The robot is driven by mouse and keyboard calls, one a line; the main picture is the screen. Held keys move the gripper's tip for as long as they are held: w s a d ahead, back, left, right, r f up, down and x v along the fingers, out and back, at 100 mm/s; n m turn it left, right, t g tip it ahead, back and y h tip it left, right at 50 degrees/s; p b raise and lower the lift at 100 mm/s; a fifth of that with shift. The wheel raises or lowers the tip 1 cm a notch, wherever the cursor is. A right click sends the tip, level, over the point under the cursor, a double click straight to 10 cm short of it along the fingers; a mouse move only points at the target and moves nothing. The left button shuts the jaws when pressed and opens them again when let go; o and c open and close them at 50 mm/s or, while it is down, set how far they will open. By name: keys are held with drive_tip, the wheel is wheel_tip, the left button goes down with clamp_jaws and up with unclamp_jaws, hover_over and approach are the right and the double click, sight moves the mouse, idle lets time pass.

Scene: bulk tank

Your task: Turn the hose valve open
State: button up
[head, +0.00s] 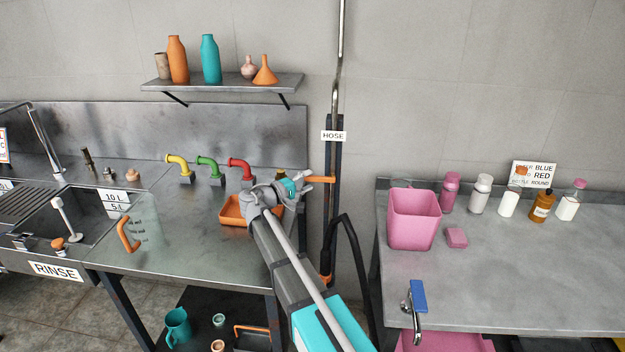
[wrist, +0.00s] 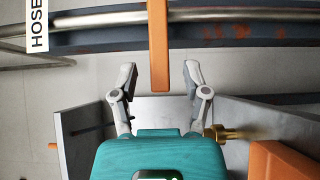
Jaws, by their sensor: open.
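The hose valve's orange lever (head: 320,179) sticks out to the left from the vertical pipe (head: 335,110), below the HOSE label (head: 334,136). My gripper (head: 302,182) is at the lever's free end. In the wrist view the lever (wrist: 158,45) comes down from the pipe (wrist: 210,15), and its end lies between the two fingertips of my gripper (wrist: 160,73). The fingers are open, with a gap on both sides of the lever. The valve body behind the lever is not clear.
A black hose (head: 350,240) hangs below the pipe. The steel sink counter (head: 180,245) is on the left, with an orange tray (head: 232,211) close to my arm. A second counter (head: 500,275) with a pink bin (head: 413,222) stands on the right. A shelf (head: 225,84) is above.

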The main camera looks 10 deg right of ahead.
drive_tip(key=shift+x, duration=1.1)
clamp_jaws()
